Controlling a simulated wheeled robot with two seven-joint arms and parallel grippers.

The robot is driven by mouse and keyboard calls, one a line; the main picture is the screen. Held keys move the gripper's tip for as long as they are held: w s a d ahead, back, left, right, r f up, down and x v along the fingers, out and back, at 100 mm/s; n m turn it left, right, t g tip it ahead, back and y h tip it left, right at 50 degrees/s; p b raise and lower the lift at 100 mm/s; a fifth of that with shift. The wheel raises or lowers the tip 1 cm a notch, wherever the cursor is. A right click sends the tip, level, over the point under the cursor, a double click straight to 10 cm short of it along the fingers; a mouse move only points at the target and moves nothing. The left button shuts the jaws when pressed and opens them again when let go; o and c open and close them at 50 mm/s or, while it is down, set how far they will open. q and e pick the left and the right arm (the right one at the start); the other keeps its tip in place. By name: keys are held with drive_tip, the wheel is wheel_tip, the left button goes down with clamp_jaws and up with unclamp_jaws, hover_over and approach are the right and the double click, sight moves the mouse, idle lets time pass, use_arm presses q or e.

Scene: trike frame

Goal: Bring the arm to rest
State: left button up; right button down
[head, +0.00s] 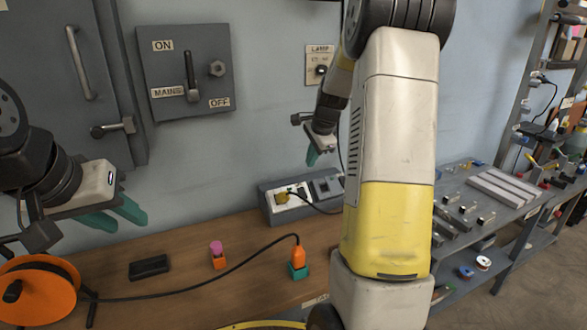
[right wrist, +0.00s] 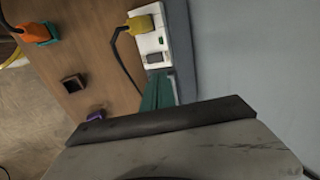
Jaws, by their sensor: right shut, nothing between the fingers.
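My right arm crosses the middle of the head view, and my right gripper (head: 312,157) hangs near the wall above the grey socket box (head: 272,208). Its teal fingers are together with nothing between them. In the right wrist view the fingers (right wrist: 159,92) show beside the socket box (right wrist: 178,50); I cannot tell whether they touch it. My left gripper (head: 122,216) is at the left above the workbench (head: 190,262), its teal fingers apart and empty.
A yellow plug (head: 282,197) sits in the socket box. An orange plug (head: 297,258) stands in a teal block (head: 298,272), its cable running to an orange reel (head: 38,290).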

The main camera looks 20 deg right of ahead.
drive_tip(key=shift+r, duration=0.35)
drive_tip(key=s+a+r+n+y, duration=0.1)
drive_tip(key=s+a+r+n, duration=0.35)
drive_tip(key=s, duration=0.25)
drive_tip(key=s+a+r+n, duration=0.4)
drive_tip(key=s+a+r, duration=0.15)
drive_tip(key=s, duration=0.25)
drive_tip(key=s+a+n, duration=0.2)
drive_tip(key=s+n, duration=0.2)
drive_tip(key=s, duration=0.4)
drive_tip(key=s+a+n+t, duration=0.1)
drive_tip(key=s+a+n, duration=0.2)
drive_tip(key=s, duration=0.5)
drive_tip(key=shift+s+f+n+y, duration=0.15)
drive_tip(key=shift+s+n+y, duration=0.2)
drive_tip(key=shift+n, duration=0.4)
drive_tip(key=shift+d, duration=0.1)
